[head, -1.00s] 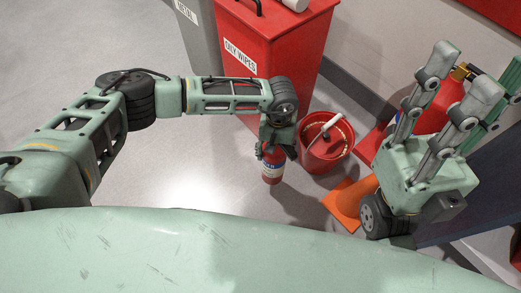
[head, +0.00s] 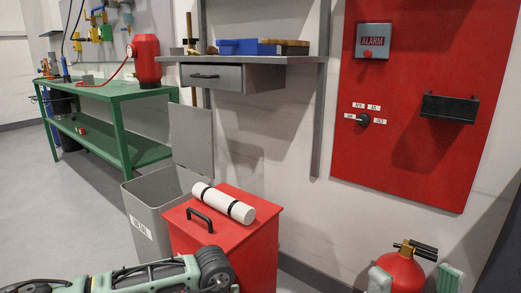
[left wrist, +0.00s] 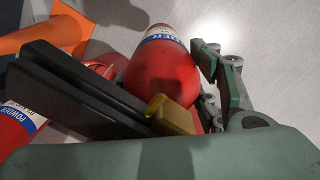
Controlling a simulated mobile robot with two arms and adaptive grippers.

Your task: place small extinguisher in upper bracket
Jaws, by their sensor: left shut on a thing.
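The small red extinguisher (left wrist: 160,72) with its white and blue label, brass valve and black lever fills the middle of the left wrist view. My left gripper (left wrist: 205,80) is shut on it; one green finger shows along its right side. A black bracket (head: 450,107) is fixed high on the red wall panel (head: 400,165) and looks empty.
An alarm box (head: 373,41) and a small black knob (head: 363,119) sit on the panel, left of the bracket. A red bin (head: 240,245) with a white roll (head: 222,203) stands beside a grey bin (head: 150,215). An orange cone (left wrist: 45,35) lies below the left wrist.

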